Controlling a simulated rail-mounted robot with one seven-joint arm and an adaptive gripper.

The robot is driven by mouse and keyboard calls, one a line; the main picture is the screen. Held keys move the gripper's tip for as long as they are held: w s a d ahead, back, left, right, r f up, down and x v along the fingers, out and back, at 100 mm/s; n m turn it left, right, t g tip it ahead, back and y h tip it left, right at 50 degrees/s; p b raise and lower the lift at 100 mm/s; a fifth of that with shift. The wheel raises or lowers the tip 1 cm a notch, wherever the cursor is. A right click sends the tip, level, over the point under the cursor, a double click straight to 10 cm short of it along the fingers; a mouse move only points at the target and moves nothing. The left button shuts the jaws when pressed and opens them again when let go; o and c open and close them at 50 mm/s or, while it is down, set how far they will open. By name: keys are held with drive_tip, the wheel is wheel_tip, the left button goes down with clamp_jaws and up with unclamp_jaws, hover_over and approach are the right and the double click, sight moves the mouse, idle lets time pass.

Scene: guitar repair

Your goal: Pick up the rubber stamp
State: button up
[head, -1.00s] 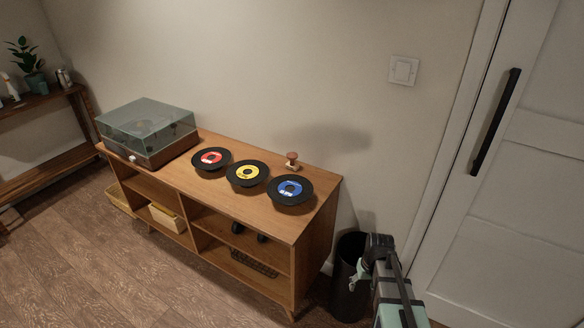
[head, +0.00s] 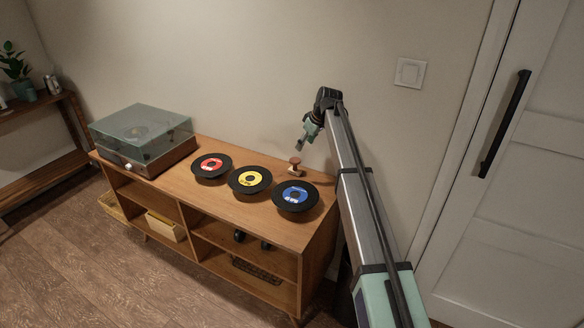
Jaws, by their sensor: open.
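The rubber stamp (head: 295,168) stands upright on the wooden cabinet top, near its back edge. It has a round brown knob on a small wooden block and sits behind the yellow-label and blue-label records. My gripper (head: 301,146) is just above the stamp in the picture, pointing down and to the left. It is open and holds nothing. A small gap shows between the fingertips and the knob. How far apart they are in depth I cannot tell.
Three black records with red (head: 212,166), yellow (head: 250,180) and blue (head: 296,196) labels lie along the cabinet top (head: 258,216). A turntable (head: 142,138) with a clear lid stands at the left end. The wall is close behind the stamp.

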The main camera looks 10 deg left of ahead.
sight(293, 167)
drive_tip(key=p+x, duration=0.1)
drive_tip(key=x, duration=1.5)
drive_tip(key=c, duration=1.1)
